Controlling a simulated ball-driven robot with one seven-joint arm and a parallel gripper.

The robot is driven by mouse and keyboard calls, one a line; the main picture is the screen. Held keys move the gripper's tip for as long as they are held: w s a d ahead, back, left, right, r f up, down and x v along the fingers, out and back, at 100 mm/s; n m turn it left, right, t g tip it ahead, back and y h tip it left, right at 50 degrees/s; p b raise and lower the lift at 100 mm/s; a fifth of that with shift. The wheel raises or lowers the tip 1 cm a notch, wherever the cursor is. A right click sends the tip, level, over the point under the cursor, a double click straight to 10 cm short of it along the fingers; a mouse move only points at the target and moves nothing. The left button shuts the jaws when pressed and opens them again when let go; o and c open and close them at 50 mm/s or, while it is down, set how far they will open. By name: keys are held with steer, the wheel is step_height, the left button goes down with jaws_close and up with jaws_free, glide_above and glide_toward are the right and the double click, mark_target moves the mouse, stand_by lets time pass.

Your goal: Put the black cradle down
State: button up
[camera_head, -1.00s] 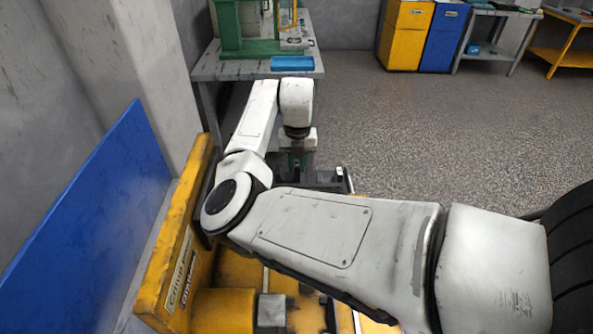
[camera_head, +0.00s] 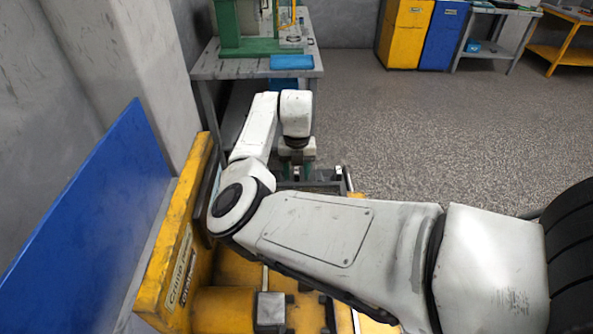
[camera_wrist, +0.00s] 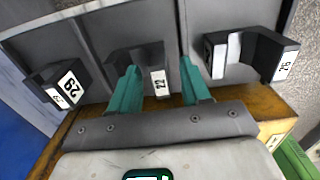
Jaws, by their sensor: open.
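A black cradle (camera_wrist: 152,57) with a white number label stands in a grey compartment in the wrist view. My gripper (camera_wrist: 160,68) has its two green fingers apart, one on each side of the cradle's labelled arm. The left finger covers part of the cradle. I cannot tell whether either finger touches it. In the head view my gripper (camera_head: 296,166) points down at the far end of the yellow unit, and the cradle there cannot be made out.
Another labelled black cradle (camera_wrist: 58,84) stands left, and one (camera_wrist: 268,52) stands right, each beyond a grey divider. A yellow frame (camera_head: 178,245) and blue panel (camera_head: 90,215) flank my arm at left. A grey table (camera_head: 235,70) stands behind; open floor (camera_head: 430,130) lies right.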

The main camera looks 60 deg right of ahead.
steer(key=shift+r, duration=0.15)
step_height(320, 180, up, 12)
steer(key=b, duration=0.1)
stand_by(0.4)
steer(key=shift+s, duration=0.1)
stand_by(0.5)
